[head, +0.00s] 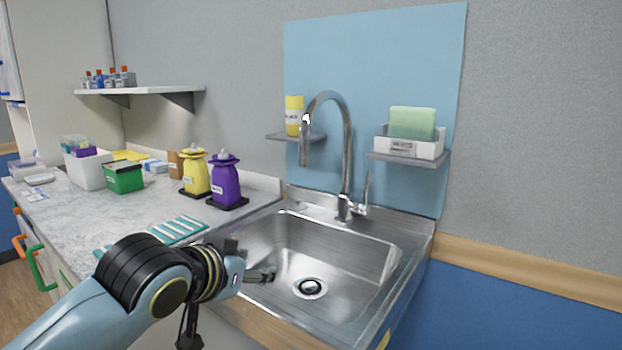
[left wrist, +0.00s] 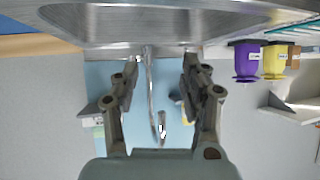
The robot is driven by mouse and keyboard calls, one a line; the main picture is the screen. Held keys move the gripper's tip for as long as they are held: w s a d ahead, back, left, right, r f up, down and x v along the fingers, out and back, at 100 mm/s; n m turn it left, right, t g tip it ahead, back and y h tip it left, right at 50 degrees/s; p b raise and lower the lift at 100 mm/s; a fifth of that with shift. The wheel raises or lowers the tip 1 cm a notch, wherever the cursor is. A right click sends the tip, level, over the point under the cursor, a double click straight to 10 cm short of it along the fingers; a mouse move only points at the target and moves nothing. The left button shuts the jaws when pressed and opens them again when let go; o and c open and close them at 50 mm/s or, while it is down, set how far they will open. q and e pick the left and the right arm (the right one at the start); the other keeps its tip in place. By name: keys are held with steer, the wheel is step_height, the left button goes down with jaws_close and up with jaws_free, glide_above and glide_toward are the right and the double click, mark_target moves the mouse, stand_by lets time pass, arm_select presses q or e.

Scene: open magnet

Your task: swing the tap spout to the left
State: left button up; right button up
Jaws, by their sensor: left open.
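The chrome tap (head: 347,150) stands at the back of the steel sink. Its curved spout (head: 304,148) arches to the left, and its free end hangs down in front of the small left shelf. A slim lever handle (head: 366,190) stands at the right of the tap's base. My left gripper (head: 250,262) is over the sink's front left part, below and nearer than the spout, and touches no part of the tap. In the left wrist view, which is upside down, my left gripper (left wrist: 160,62) is open and empty, with the tap (left wrist: 151,85) visible between its fingers. My right gripper is out of view.
The sink basin (head: 330,255) is empty. Purple (head: 227,185) and yellow (head: 195,175) dispensers stand on the counter left of the sink. A small shelf (head: 290,137) with a yellow canister is behind the spout; another shelf (head: 410,158) holds a white box and green sponge.

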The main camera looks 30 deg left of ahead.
mark_target(303, 153)
arm_select(q)
steer(key=w+a+r+t, duration=0.2)
steer(key=w+r+t, duration=0.4)
steer(key=w+r, duration=0.7)
steer(key=shift+h, duration=0.3)
steer(key=w, duration=0.6)
steer(key=w+r, duration=0.1)
steer(key=w, duration=0.2)
steer(key=shift+w+a+r+p, duration=0.1)
steer(key=shift+w+a+p, duration=0.1)
steer(key=shift+p, duration=0.1)
jaws_close()
steer(key=shift+w+d+f, duration=0.15)
steer(key=shift+w+f, duration=0.05)
